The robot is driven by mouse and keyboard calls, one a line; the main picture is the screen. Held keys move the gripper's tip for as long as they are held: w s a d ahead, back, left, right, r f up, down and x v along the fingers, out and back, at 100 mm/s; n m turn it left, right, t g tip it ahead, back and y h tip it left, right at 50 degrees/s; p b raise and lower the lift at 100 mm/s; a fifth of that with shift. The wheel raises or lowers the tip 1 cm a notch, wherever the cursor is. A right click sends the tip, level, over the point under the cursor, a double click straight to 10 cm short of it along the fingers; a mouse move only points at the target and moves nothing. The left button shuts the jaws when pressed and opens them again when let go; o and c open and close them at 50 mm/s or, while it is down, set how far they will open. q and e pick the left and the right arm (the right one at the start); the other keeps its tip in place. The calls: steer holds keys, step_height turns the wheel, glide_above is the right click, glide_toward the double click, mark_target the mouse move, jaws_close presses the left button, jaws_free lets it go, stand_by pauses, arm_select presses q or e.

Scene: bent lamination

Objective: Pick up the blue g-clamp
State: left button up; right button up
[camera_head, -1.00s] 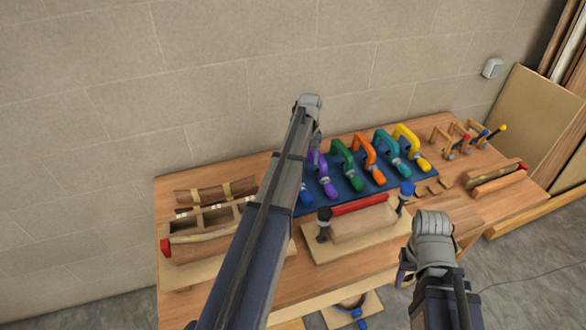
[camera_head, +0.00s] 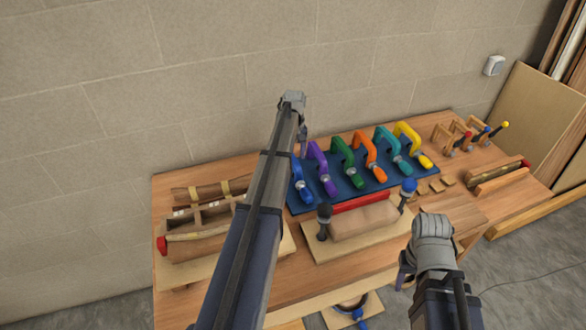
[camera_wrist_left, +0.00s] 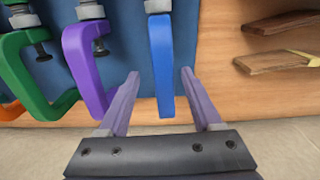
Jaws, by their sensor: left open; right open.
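The blue g-clamp (camera_head: 302,188) stands at the left end of a row of coloured clamps on a dark blue mat (camera_head: 330,199). My left arm partly covers it in the head view. In the left wrist view the blue g-clamp (camera_wrist_left: 161,65) shows between the two purple fingers of my left gripper (camera_wrist_left: 161,78), with gaps on both sides. The left gripper is open and empty. In the head view my left gripper (camera_head: 303,138) is mostly hidden behind its wrist, above the back of the mat. My right gripper (camera_head: 405,275) is open, low in front of the table's front edge.
A purple clamp (camera_wrist_left: 85,65) is close beside the left finger, with a green clamp (camera_wrist_left: 30,75) beyond it. Curved wooden pieces (camera_wrist_left: 285,60) lie to the right. A clamped wooden form (camera_head: 365,221) stands in front of the mat. The wall is behind the table.

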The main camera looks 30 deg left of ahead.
arm_select(q)
steer(key=f+b, duration=0.5)
steer(key=shift+s+f, duration=0.1)
steer(key=shift+s, duration=0.1)
jaws_close()
stand_by(0.4)
